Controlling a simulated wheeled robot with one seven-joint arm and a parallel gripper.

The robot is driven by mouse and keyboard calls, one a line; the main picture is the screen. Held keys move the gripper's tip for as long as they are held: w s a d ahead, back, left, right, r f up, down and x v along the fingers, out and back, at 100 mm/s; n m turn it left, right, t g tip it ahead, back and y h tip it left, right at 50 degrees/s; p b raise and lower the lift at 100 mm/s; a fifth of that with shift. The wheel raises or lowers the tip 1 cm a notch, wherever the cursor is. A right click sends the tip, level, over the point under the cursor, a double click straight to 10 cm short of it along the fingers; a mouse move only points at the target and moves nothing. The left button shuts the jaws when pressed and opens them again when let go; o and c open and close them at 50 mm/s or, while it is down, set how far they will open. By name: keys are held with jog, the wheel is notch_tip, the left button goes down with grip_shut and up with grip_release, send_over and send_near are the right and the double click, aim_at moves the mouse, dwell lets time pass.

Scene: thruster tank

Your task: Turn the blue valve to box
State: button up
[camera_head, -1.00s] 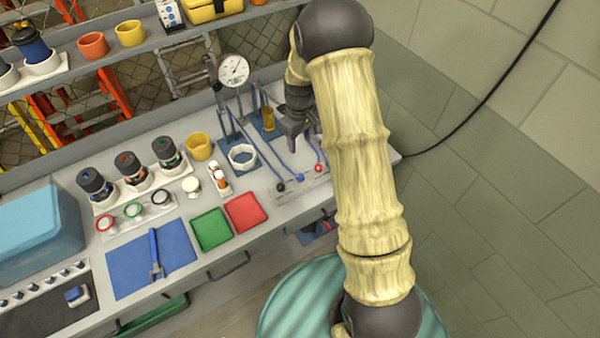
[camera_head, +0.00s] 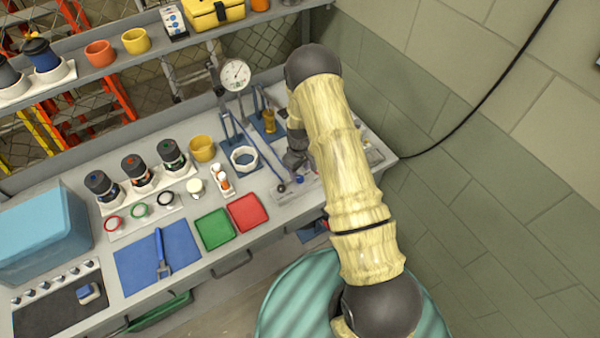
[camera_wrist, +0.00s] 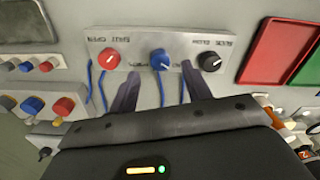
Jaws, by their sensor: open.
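The blue valve (camera_wrist: 161,60) is a round knob in the middle of a pale panel (camera_wrist: 140,42), between a red knob (camera_wrist: 110,60) and a black knob (camera_wrist: 209,61). It has a pale pointer mark, whose exact direction I cannot tell. Labels on the panel appear upside down in the wrist view. My gripper (camera_wrist: 160,92) is open, with its two dark fingers apart on either side of the blue valve's line and the space between them empty. In the head view my gripper (camera_head: 294,162) is just behind the blue valve (camera_head: 299,179); the red knob is hidden there.
A red tray (camera_head: 248,212) and a green tray (camera_head: 215,229) lie left of the panel. A dial gauge (camera_head: 235,75) stands behind it. Blue tubes run behind the knobs. More red and blue knobs (camera_wrist: 63,105) sit at the left in the wrist view.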

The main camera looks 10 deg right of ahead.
aim_at(300, 177)
jog(key=shift+f+p, duration=0.5)
jog(key=shift+f, duration=1.3)
jog(key=shift+c, duration=0.2)
jog(key=c, duration=1)
